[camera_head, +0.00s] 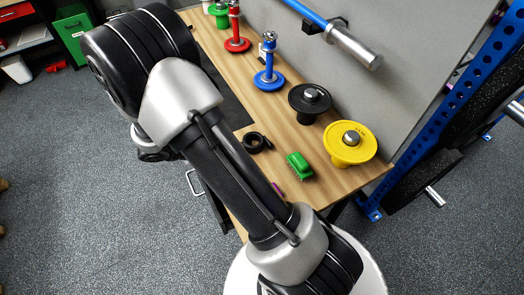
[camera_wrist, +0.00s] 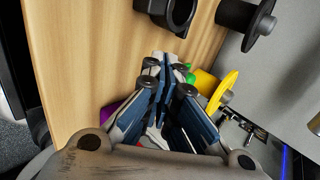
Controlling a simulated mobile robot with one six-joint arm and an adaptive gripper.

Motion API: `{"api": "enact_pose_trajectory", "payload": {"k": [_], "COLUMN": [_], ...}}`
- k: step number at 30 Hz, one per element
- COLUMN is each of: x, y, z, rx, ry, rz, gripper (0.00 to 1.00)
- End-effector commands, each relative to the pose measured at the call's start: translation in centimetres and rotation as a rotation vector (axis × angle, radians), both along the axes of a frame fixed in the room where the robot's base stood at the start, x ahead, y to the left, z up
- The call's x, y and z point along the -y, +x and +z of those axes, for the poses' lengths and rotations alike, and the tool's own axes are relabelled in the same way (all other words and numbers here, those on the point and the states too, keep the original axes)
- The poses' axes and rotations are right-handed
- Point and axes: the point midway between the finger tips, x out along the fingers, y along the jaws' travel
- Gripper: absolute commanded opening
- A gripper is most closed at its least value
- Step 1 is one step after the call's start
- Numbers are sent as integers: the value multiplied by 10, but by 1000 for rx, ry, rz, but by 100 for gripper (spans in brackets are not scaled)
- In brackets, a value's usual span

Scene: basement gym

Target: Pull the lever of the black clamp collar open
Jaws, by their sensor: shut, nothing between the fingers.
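The black clamp collar (camera_head: 254,141) lies on the wooden bench, right of my arm in the head view. In the wrist view the collar (camera_wrist: 178,14) is cut off by the top edge, and its ring opening shows in part. Which part of it is the lever I cannot tell. My gripper (camera_wrist: 163,60) shows in the wrist view with its fingers together and nothing between them. Its tips lie below the collar in that picture, apart from it. In the head view my arm hides the gripper.
A green block-like piece (camera_head: 299,166) and a purple item (camera_head: 278,190) lie near the collar on the wooden bench (camera_head: 340,183). A black spool (camera_head: 310,98), a yellow spool (camera_head: 350,142) and blue and red posts stand along the wall side. A blue rack (camera_head: 455,107) is at the right.

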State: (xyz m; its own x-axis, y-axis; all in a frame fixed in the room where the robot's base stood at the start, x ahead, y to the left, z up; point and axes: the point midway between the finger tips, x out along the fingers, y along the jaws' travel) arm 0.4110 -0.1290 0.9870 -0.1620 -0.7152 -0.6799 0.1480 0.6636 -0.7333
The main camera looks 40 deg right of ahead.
Motion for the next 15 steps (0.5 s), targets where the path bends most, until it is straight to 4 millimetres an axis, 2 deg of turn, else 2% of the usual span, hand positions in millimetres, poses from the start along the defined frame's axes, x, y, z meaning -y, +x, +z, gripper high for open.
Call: {"api": "enact_pose_trajectory", "payload": {"k": [8,15], "x": [10,44], "y": [-3,-11], "z": [-10,-45], "rx": [-1,-1], "ry": [-1,0], "rz": [-4,-6], "gripper": [0,0]}}
